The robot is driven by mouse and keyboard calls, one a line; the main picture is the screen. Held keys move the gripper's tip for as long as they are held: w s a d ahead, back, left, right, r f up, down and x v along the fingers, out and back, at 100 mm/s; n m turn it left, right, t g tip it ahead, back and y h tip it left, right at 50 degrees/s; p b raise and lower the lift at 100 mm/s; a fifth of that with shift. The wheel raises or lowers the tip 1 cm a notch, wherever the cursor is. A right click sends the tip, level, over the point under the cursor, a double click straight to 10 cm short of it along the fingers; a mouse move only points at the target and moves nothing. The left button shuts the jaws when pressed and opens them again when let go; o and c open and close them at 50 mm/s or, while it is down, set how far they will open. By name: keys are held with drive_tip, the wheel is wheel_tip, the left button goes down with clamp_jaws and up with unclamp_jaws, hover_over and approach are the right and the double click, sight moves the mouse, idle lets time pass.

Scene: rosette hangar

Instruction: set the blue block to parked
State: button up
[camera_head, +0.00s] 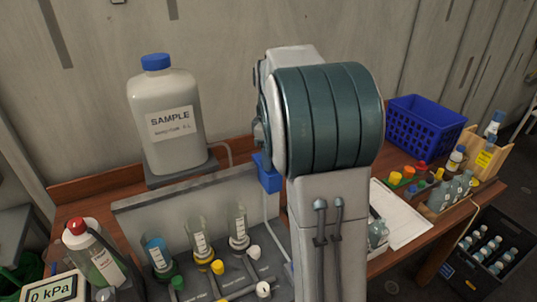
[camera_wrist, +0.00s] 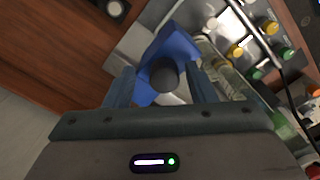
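The blue block (camera_wrist: 180,45) shows in the wrist view just beyond my fingertips, with a dark round knob (camera_wrist: 164,74) facing my wrist. My gripper (camera_wrist: 162,84) is open. Its two fingers stand to the left and right of the knob, with a visible gap on each side. In the head view the blue block (camera_head: 269,174) shows beside the grey panel, partly hidden by my arm. My gripper is hidden behind the arm there.
A large sample bottle (camera_head: 167,120) stands on a grey base at the back left. Vials with coloured valves (camera_head: 200,248) stand in front of the grey panel (camera_head: 180,205). A blue basket (camera_head: 425,125) and small bottles crowd the table's right side.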

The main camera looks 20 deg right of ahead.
drive_tip(key=shift+a, duration=0.1)
wheel_tip(320, 180, up, 14)
idle(0.5)
drive_tip(key=shift+s+f, duration=0.1)
drive_tip(key=s+a+f+m+t, duration=0.1)
drive_tip(key=s+a+f+m, duration=0.3)
drive_tip(key=s+f, duration=0.4)
drive_tip(key=s+a+f+m+t, duration=0.2)
drive_tip(key=s+a+f+m, duration=0.3)
drive_tip(key=s, duration=0.9)
drive_tip(key=shift+a+f+m+t, duration=0.3)
drive_tip(key=shift+a+f, duration=0.4)
drive_tip(key=shift+f, duration=0.9)
